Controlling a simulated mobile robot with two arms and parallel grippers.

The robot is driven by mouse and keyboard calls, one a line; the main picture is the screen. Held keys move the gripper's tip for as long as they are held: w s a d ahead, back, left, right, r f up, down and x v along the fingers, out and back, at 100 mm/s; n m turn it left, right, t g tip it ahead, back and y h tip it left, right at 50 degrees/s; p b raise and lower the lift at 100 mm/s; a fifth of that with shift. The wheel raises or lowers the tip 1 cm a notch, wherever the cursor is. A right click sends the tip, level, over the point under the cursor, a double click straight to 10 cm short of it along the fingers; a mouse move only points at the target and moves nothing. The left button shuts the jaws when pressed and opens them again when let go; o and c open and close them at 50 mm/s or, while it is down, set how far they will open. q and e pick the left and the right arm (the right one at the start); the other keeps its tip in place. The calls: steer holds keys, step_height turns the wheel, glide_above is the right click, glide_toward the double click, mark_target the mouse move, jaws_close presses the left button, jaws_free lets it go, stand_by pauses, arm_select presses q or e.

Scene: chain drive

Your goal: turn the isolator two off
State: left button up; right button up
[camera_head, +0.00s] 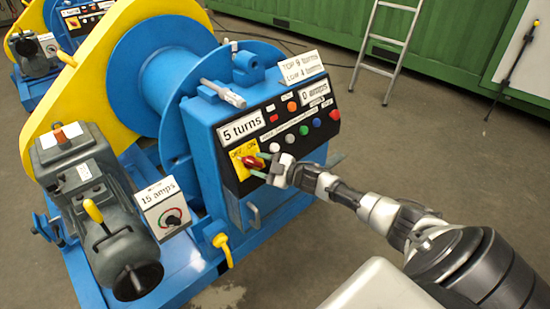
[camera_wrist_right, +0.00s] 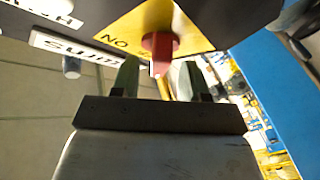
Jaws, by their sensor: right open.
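The isolator is a red rotary handle (camera_head: 252,162) on a yellow plate (camera_head: 240,155) marked OFF and ON, at the lower left of the blue machine's black panel. No isolator number is readable. My right gripper (camera_head: 262,166) is open at the handle, reaching in from the right. In the right wrist view, the red handle (camera_wrist_right: 160,46) stands just ahead of and between the two fingertips (camera_wrist_right: 157,78); I cannot tell whether they touch it. Which mark the handle points at is unclear. My left gripper is not in view.
Coloured buttons (camera_head: 304,130) and a "5 turns" display (camera_head: 241,127) sit close to the gripper. A grey motor (camera_head: 90,195) and a "15 amps" dial box (camera_head: 166,206) stand left. A similar machine (camera_head: 62,30) is behind. A ladder (camera_head: 385,45) leans on the green container (camera_head: 300,20).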

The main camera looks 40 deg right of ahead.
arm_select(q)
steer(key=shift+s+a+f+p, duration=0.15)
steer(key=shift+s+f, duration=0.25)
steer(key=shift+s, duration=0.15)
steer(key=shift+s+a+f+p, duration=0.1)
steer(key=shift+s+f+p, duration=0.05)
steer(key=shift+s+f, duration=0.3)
arm_select(e)
steer(key=v, duration=0.9)
steer(key=shift+s, duration=0.15)
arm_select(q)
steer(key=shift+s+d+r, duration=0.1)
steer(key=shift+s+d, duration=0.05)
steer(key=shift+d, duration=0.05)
arm_select(e)
steer(key=shift+d+r, duration=0.1)
